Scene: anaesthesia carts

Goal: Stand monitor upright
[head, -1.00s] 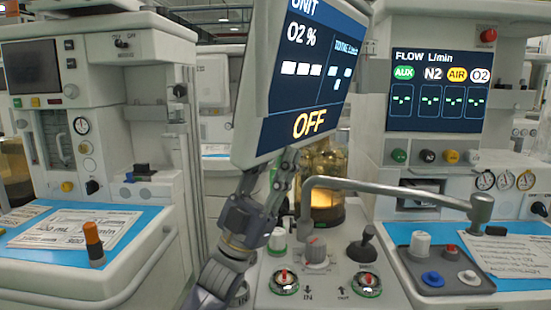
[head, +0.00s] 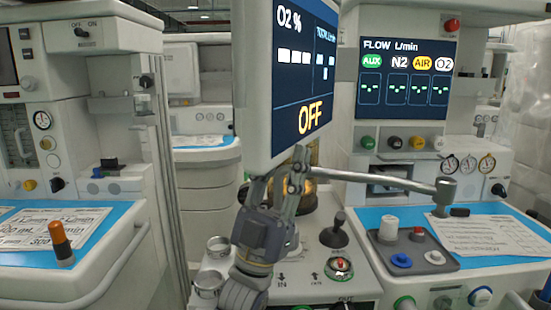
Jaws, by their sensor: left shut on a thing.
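The monitor (head: 303,75), a thick white-framed panel with a dark blue screen reading "O2 %" and "OFF", fills the top middle of the head view. It stands close to vertical, turned to face right, and its top is cut off by the picture edge. My left gripper (head: 288,168) is below it, shut on the monitor at its lower edge; the fingertips are partly hidden against it. A grey jointed support arm (head: 375,180) runs from behind my gripper to a post on the right. Whether it joins the monitor is hidden. My right gripper is not in view.
A fixed flow display (head: 408,85) stands behind on the right cart. A grey tray (head: 405,249) with coloured knobs and a paper sheet (head: 488,235) lie on its blue top. A joystick (head: 338,232) stands near my gripper. Another cart with an orange-capped knob (head: 60,242) is at left.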

